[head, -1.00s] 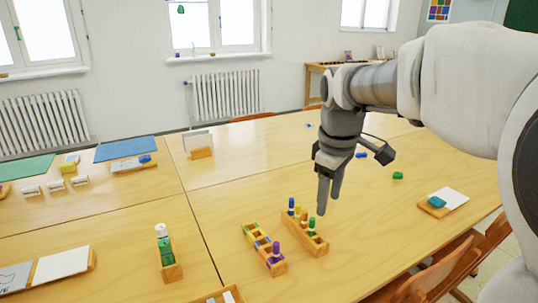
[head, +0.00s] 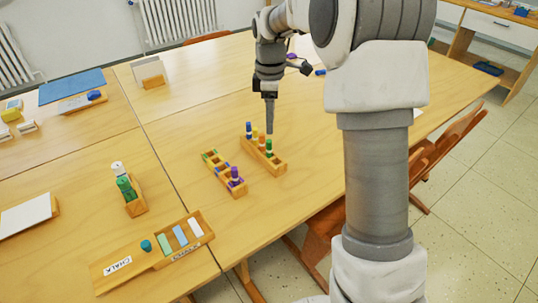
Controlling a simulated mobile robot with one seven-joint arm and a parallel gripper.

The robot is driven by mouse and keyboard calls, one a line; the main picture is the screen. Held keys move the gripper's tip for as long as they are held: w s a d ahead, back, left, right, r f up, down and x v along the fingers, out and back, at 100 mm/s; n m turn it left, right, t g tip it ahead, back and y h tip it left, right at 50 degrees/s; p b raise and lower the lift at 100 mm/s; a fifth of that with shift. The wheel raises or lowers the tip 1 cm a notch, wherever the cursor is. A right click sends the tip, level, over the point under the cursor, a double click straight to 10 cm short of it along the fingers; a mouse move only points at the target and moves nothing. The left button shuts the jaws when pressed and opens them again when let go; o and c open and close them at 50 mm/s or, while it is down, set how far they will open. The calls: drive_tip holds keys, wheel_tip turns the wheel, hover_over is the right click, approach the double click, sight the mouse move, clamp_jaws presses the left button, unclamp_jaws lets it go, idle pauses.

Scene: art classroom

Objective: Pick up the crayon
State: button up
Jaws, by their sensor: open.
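A wooden rack (head: 276,167) on the table holds a row of upright crayon-like sticks: blue (head: 249,130), yellow (head: 255,135), orange (head: 262,141) and green (head: 268,148). I cannot tell which is the task's crayon. A second wooden rack (head: 221,178) beside it, to the left, holds an upright purple stick (head: 234,176). My gripper (head: 270,131) points down over the first rack, its tips in line with the orange and green sticks in the picture. It is open and empty, seen nearly edge-on. The gap to the sticks is unclear.
A chalk tray (head: 118,270) with pale chalks lies at the front left. A wooden holder (head: 137,207) with green and white items stands behind it. A card stand (head: 154,82) is farther back. Chairs (head: 325,220) line the right edge. The table right of the racks looks clear.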

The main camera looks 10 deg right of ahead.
sight(269, 141)
wheel_tip(269, 141, down, 10)
drive_tip(key=b, duration=0.3)
drive_tip(key=shift+w+a+r, duration=0.1)
drive_tip(key=shift+r, duration=0.15)
clamp_jaws()
